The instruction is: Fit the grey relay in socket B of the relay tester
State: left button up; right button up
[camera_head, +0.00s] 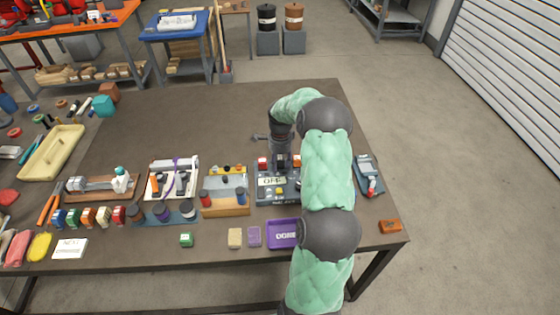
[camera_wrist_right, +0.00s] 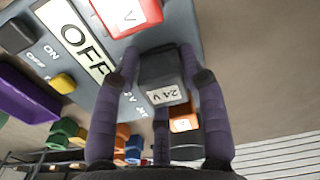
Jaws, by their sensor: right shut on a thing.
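The relay tester (camera_head: 266,197) is a blue-grey box near the right of the table, with an OFF sign. In the right wrist view its panel (camera_wrist_right: 105,98) shows the OFF sign, ON/OFF lettering and a yellow button. My right gripper (camera_head: 284,161) is over its far part. In the wrist view the right gripper (camera_wrist_right: 156,62) is shut on the dark grey relay (camera_wrist_right: 160,72), labelled 24 V. A red relay (camera_wrist_right: 128,14) stands beside it on the tester. Socket B is not visible, and I cannot tell whether the grey relay touches the panel. My left gripper is not in view.
A purple DONE tray (camera_head: 284,242) lies in front of the tester. A small meter-like device (camera_head: 366,172) is to the right, and an orange block (camera_head: 390,226) is near the right corner. Wooden fixtures (camera_head: 226,211) stand left. The table's far middle is clear.

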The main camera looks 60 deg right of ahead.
aim_at(280, 158)
jog(key=shift+f, duration=0.3)
jog(key=o, duration=1.2)
jog(key=shift+r, duration=0.1)
notch_tip(280, 158, up, 12)
jog(key=shift+f, duration=0.1)
